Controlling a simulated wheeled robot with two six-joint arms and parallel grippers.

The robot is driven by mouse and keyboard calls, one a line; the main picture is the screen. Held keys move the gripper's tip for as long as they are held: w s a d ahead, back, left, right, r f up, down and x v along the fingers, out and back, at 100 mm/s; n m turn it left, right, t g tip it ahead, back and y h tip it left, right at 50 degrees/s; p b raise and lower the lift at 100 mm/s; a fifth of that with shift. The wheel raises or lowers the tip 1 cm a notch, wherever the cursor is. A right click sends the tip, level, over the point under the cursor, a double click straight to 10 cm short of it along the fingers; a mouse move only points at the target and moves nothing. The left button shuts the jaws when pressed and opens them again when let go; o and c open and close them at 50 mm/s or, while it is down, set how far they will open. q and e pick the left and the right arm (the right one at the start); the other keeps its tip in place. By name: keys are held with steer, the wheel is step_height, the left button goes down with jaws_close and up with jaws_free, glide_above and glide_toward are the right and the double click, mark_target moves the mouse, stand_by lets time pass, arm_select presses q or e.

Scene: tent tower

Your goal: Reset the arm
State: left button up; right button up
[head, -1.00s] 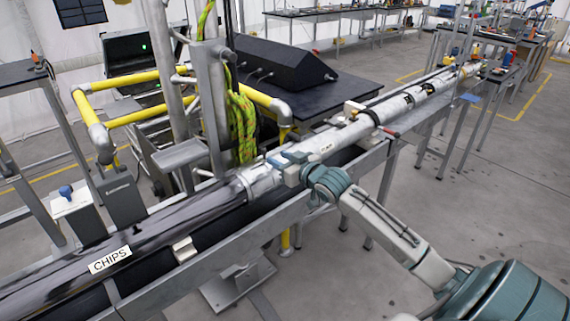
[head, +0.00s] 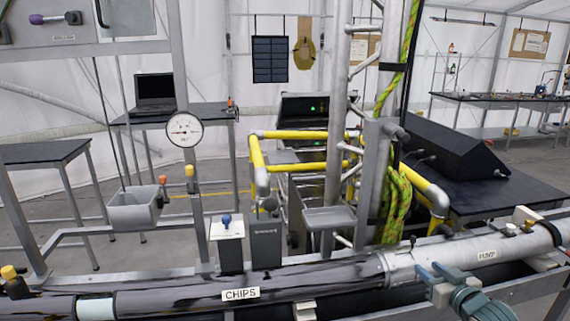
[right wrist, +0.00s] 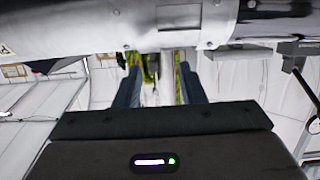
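The pipe (right wrist: 145,27) crosses the top of that view, beyond the fingertips. I cannot tell whether the fingers touch it. My left gripper and arm are not in view.
A dark pipe section labelled CHIPS (head: 180,294) runs left along the front. Behind it stand a yellow railing (head: 295,135), a post with green rope (head: 397,205), a dial gauge (head: 184,130) and a grey bin (head: 136,208). A black console (head: 440,150) is at right.

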steer(key=s+a+f+g, duration=0.5)
steer(key=s+a+f, duration=0.3)
steer(key=s+f, duration=0.45)
steer(key=s+a+f+g+h, duration=0.1)
steer(key=s+a+f+g, duration=0.1)
steer(key=s, duration=0.5)
steer(key=s+a+f+g, duration=0.2)
steer(key=s+a, duration=0.1)
steer(key=s, duration=0.4)
steer(key=s+a+f+g+h, duration=0.1)
steer(key=s+a+f+g, duration=0.15)
steer(key=s, duration=0.55)
steer(key=d+f+g, duration=0.1)
steer(key=d+f, duration=0.1)
steer(key=f, duration=1.4)
steer(key=d+f+g, duration=0.1)
steer(key=d+f, duration=0.1)
steer(key=f, duration=1.4)
steer(key=s+f, duration=1.7)
steer(key=s, duration=0.1)
steer(key=shift+s+d+m+g, duration=0.25)
steer(key=shift+d+m+g, duration=0.05)
steer(key=shift+d+g, duration=0.15)
